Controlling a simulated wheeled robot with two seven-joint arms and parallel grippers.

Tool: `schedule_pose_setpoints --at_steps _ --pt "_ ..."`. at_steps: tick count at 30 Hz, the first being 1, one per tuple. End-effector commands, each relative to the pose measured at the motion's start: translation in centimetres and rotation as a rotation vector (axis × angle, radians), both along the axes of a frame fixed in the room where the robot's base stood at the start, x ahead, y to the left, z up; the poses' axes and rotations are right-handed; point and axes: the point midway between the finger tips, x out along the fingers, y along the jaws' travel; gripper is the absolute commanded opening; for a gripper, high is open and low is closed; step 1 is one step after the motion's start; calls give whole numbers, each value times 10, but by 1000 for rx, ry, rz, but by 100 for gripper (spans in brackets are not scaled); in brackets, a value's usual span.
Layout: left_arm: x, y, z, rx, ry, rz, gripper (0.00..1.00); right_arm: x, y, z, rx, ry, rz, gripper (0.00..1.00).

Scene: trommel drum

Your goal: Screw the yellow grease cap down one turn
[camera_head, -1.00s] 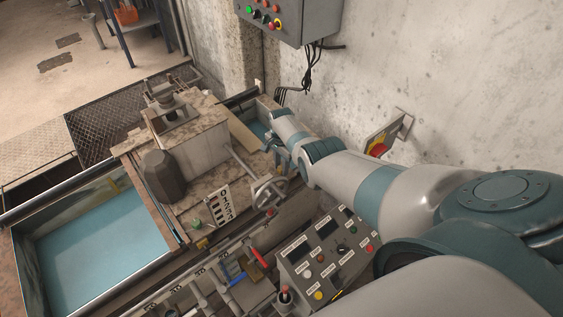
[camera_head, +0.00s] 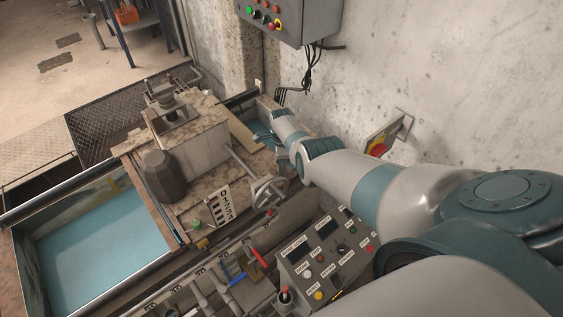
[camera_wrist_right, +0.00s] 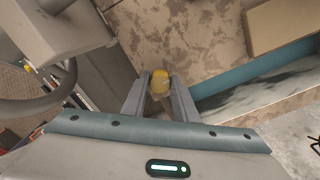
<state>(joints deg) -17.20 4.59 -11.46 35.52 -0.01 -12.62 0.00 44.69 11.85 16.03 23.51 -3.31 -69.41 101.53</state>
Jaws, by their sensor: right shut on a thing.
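The yellow grease cap (camera_wrist_right: 160,80) shows in the wrist view as a small rounded yellow piece between the fingertips of my right gripper (camera_wrist_right: 159,92). The two grey fingers are closed on its sides, with the stained machine top behind it. In the head view my right gripper (camera_head: 269,141) is at the far end of my right arm, above the machine's right side. The cap cannot be made out there. My left gripper is not in view.
A handwheel (camera_head: 268,191) stands close to my right gripper. A blue-lined trough (camera_wrist_right: 250,92) runs beside it in the wrist view. A control panel (camera_head: 327,252) with buttons is nearer me. A bare concrete wall (camera_head: 450,90) rises on the right.

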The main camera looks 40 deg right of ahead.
Motion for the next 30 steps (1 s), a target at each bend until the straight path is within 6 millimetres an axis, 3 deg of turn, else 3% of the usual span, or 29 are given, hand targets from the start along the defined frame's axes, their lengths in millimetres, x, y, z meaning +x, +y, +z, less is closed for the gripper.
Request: schedule_pose_setpoints --at_steps 10,11,13,23,30 --pt "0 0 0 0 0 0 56 2 -1 2 -2 -3 -4 4" --pt "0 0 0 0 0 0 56 2 -1 2 -2 -3 -4 29" --pt "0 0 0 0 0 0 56 1 -1 2 -2 -3 -4 45" --pt "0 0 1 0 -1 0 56 0 0 1 -1 -1 -3 45" --pt "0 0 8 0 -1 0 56 1 0 12 -1 -1 -3 45"
